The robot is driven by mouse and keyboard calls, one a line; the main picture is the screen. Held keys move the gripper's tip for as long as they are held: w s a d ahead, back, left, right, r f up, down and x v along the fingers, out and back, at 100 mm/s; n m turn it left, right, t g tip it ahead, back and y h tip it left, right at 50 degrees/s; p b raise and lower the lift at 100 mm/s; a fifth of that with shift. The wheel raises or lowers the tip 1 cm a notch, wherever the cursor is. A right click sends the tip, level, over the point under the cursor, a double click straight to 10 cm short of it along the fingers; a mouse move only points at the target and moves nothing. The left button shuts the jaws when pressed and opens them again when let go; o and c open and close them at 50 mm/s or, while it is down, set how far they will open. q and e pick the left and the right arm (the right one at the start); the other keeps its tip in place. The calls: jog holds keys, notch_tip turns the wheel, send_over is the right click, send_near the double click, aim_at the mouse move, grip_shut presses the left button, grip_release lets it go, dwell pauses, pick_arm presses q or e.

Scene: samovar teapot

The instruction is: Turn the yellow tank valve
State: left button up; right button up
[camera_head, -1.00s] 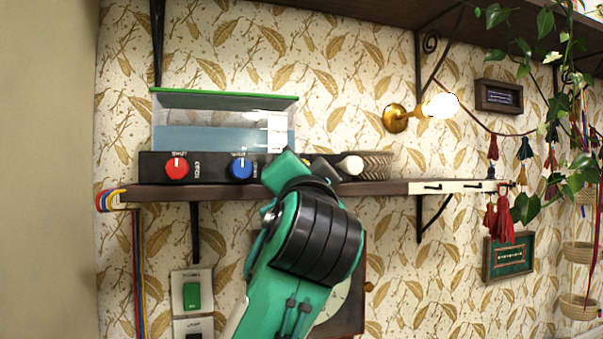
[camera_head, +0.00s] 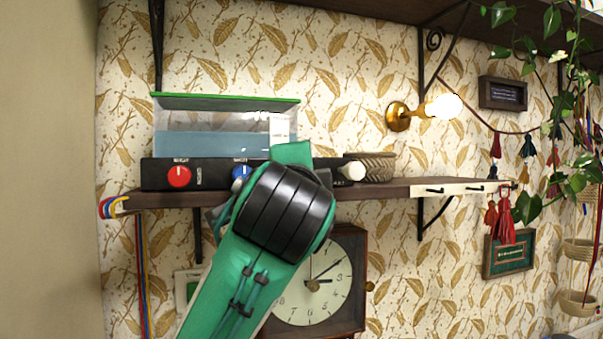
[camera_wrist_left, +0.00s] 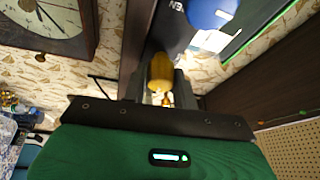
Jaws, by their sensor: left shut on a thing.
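The clear tank (camera_head: 200,115) with a green top edge and blue liquid stands on the shelf, above a black panel (camera_head: 208,172). The panel carries a red knob (camera_head: 179,176) and a blue knob (camera_head: 241,174), which my arm partly covers. The yellow valve (camera_wrist_left: 161,68) shows in the left wrist view, between the fingers of my left gripper (camera_wrist_left: 161,84), which is shut on it. In the head view my green arm hides the valve and the fingers. The blue knob (camera_wrist_left: 212,10) is also close by in the wrist view. My right gripper is not in view.
The brown shelf (camera_head: 390,186) runs along the wall. A woven basket (camera_head: 378,163) and a white knob-like end (camera_head: 352,170) sit right of my arm. A clock (camera_head: 318,285) hangs below the shelf. A lit wall lamp (camera_head: 420,110) is above it.

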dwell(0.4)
pick_arm(q)
jog(key=o, duration=0.9)
jog(key=shift+o, duration=0.3)
jog(key=s+a+f+b, duration=0.1)
jog(key=s+b, duration=0.5)
jog(key=s, duration=0.7)
jog(key=shift+s+f, duration=0.25)
jog(key=shift+s, duration=0.1)
